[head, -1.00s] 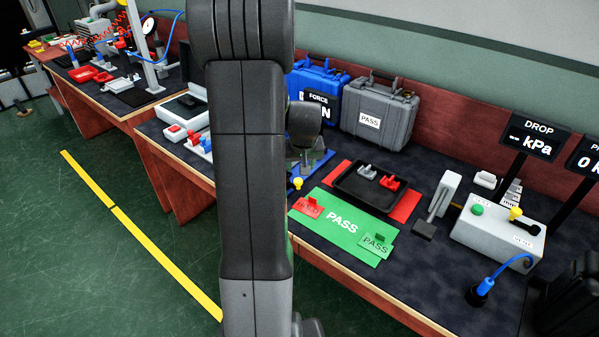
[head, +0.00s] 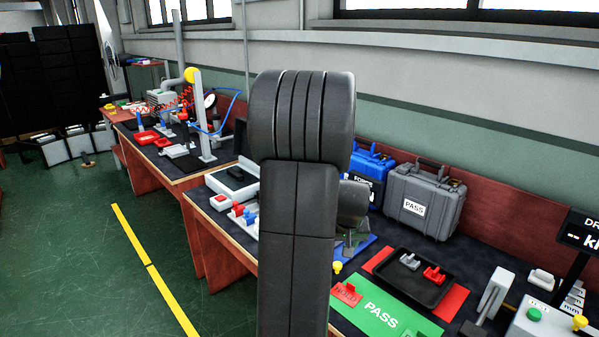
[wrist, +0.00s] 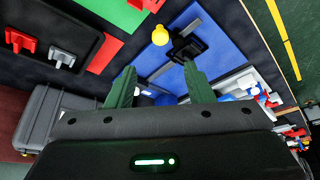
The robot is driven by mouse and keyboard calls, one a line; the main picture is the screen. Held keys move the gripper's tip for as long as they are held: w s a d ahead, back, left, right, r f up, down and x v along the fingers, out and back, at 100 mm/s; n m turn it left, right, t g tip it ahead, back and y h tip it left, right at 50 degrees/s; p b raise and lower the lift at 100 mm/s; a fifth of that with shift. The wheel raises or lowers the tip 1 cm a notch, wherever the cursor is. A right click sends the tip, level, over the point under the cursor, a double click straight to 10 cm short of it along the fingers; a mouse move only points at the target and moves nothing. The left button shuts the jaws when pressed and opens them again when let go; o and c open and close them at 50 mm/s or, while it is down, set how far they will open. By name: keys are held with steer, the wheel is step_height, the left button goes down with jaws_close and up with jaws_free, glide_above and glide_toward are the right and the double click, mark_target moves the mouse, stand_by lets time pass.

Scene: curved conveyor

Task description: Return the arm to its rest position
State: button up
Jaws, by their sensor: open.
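My arm (head: 298,215) stands upright in the middle of the head view, its rounded joint at the top. It hides part of the bench behind it. My gripper (wrist: 160,82) shows in the wrist view with its two green fingers spread apart and nothing between them. Beyond the fingers lies a blue plate (wrist: 205,45) with a black clamp-like fixture (wrist: 186,45) on it. In the head view I cannot make out the fingers.
A black tray (head: 400,287) with a grey part and a red part lies on a red mat. A green PASS mat (head: 370,310) is in front. Grey (head: 425,200) and blue (head: 368,165) cases stand behind. Open floor (head: 90,270) lies left, with a yellow line.

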steer(key=x, duration=1.2)
steer(key=shift+f+p, duration=0.2)
steer(key=shift+p, duration=0.1)
steer(key=shift+r, duration=0.15)
